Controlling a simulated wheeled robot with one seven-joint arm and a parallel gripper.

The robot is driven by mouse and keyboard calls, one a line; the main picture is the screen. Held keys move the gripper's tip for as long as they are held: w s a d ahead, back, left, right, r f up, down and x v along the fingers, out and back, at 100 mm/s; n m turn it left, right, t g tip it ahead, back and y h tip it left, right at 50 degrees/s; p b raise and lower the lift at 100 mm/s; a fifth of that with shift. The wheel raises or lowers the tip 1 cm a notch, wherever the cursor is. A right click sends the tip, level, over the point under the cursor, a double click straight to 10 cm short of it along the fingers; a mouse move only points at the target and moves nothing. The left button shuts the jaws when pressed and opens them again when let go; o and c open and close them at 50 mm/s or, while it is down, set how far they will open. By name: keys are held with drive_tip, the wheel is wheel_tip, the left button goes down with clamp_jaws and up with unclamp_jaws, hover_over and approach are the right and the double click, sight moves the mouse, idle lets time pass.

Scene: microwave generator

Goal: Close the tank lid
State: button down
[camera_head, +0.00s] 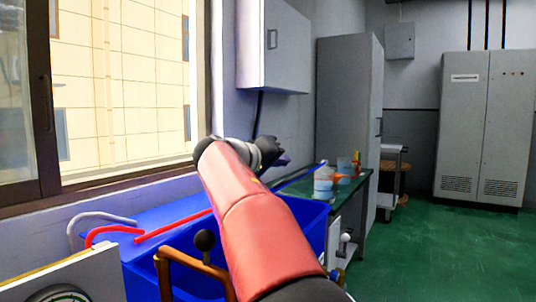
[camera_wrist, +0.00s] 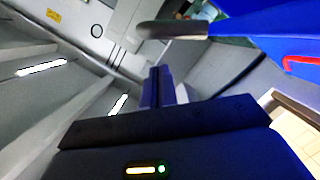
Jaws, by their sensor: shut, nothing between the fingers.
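The blue tank (camera_head: 307,222) stands below the window, partly hidden behind my arm. Its blue top surface (camera_head: 128,226) shows to the left, with red and grey hoses over it; I cannot tell how far the lid is open. In the wrist view, a blue part of it (camera_wrist: 270,22) fills the upper right, with a red hose beside it. My gripper (camera_wrist: 164,78) is shut and empty, with its fingertips apart from the blue part in that picture. In the head view, my gripper is mostly hidden behind my wrist, above the tank.
A dark-topped bench (camera_head: 342,187) with clear containers (camera_head: 323,183) stands beyond the tank. A grey wall cabinet (camera_head: 273,45) hangs above. A brown pipe frame with a black knob (camera_head: 205,240) stands in front of the tank. The green floor at right is clear.

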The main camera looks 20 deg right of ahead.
drive_tip(key=shift+s+d+f, duration=0.25)
drive_tip(key=shift+s+f, duration=0.05)
drive_tip(key=shift+f, duration=0.15)
drive_tip(key=shift+s+d+f, duration=0.25)
drive_tip(key=shift+f, duration=0.15)
